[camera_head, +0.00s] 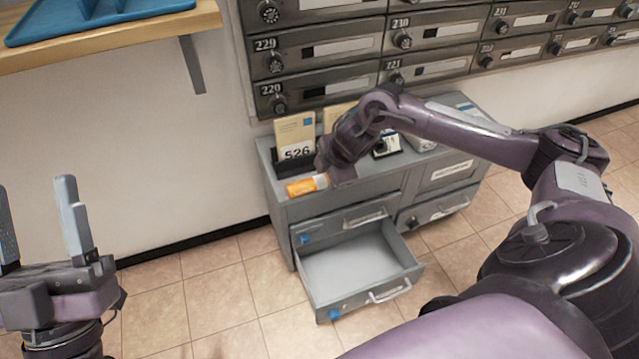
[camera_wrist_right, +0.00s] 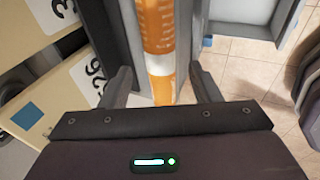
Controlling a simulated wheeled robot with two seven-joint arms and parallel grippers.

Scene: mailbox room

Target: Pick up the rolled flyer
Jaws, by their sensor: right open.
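The rolled flyer (camera_head: 302,187) is an orange roll with a white band, lying on top of the grey cabinet near its front left edge. In the right wrist view the rolled flyer (camera_wrist_right: 158,28) runs upright through the picture, between the two fingers. My right gripper (camera_head: 325,172) is at the flyer's right end and hides part of it. In the wrist view the right gripper (camera_wrist_right: 164,82) is open, with a gap on either side of the flyer. My left gripper (camera_head: 38,220) is open and empty at the lower left, far from the flyer.
The grey cabinet (camera_head: 340,212) has an open, empty drawer (camera_head: 350,268) below the flyer. A card reading 526 (camera_head: 295,135) stands in a dark holder behind the flyer. Mailboxes (camera_head: 320,45) line the wall. A wooden shelf (camera_head: 110,42) with a blue tray (camera_head: 100,20) is upper left.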

